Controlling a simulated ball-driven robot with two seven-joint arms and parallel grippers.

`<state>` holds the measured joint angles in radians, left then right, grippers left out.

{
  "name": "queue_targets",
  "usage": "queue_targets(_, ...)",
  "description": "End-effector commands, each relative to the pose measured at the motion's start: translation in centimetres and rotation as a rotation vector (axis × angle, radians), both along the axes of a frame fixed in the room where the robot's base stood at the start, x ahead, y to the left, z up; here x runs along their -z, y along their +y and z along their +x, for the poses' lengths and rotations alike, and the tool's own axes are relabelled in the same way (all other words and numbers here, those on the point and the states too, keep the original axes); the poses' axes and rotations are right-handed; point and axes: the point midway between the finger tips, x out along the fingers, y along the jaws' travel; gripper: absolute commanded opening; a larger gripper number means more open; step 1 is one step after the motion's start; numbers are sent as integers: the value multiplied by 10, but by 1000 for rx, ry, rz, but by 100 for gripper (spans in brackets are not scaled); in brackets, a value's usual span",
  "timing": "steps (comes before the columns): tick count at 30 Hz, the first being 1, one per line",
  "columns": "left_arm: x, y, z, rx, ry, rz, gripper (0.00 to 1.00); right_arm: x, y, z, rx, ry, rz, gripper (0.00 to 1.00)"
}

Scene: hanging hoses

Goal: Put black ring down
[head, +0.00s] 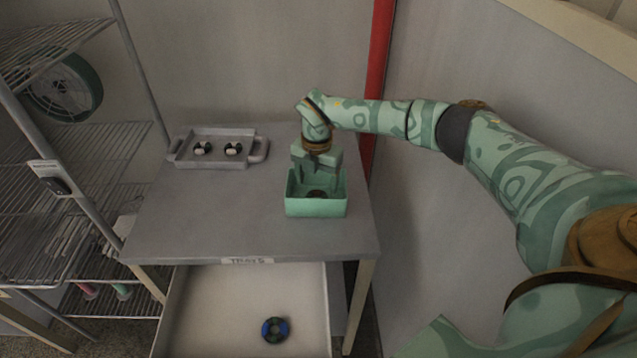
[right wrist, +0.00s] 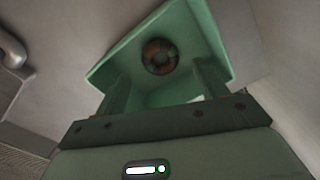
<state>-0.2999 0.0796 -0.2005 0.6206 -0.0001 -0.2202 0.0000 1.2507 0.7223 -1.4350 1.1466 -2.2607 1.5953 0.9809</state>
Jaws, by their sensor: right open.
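A black ring (head: 317,194) with brownish parts lies on the floor of a small green bin (head: 316,208) on the grey table. The right wrist view also shows the ring (right wrist: 160,57) inside the bin (right wrist: 190,30). My right gripper (head: 319,181) points down into the bin from above. Its two fingers are apart, one on each side in the right wrist view (right wrist: 163,82), and nothing is held between them. The fingers partly hide the bin's inside in the head view. My left gripper is not in view.
A grey tray (head: 217,161) with handles holds two small black-and-white pieces at the table's back left. A blue-and-black ring (head: 275,329) lies in the open drawer (head: 210,310) below. Wire shelves (head: 70,160) stand left; a red post (head: 379,60) stands behind.

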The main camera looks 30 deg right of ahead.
Motion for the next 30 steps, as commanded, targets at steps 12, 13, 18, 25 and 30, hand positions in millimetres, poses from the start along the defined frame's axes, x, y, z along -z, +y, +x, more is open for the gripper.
queue_targets(12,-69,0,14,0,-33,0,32,-80,0,0,0,-1,1,72)
queue_targets(13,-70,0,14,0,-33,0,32,-80,0,0,0,-1,1,72)
queue_targets(18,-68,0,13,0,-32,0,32,-78,0,0,0,1,1,72)
queue_targets(25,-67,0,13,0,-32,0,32,-78,0,0,0,1,1,72)
queue_targets(30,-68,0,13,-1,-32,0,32,-78,0,0,-1,1,1,72)
